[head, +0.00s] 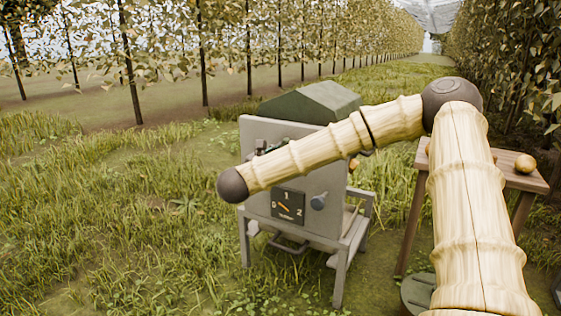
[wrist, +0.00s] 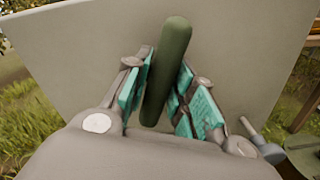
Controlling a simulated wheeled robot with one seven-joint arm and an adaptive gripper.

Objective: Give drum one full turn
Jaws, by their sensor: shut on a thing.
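A grey machine (head: 258,215) with a flat upright panel and a dark green sloped cover (head: 312,103) stands on the grass. A dial plate (head: 288,206) on the panel shows 0, 1 and 2 with an orange pointer. My gripper (wrist: 168,68) is shut on a dark green handle (wrist: 172,42) in the wrist view, with teal pads on either side of it. The grey panel (wrist: 240,45) is behind the handle. My arm hides much of the panel in the head view. I cannot make out the drum itself.
A blue-grey knob (head: 318,201) sits right of the dial. A wooden table (head: 505,178) with a yellow-brown pear (head: 525,163) stands at the right, partly behind my arm. Open grass lies left of the machine. Tree rows run behind.

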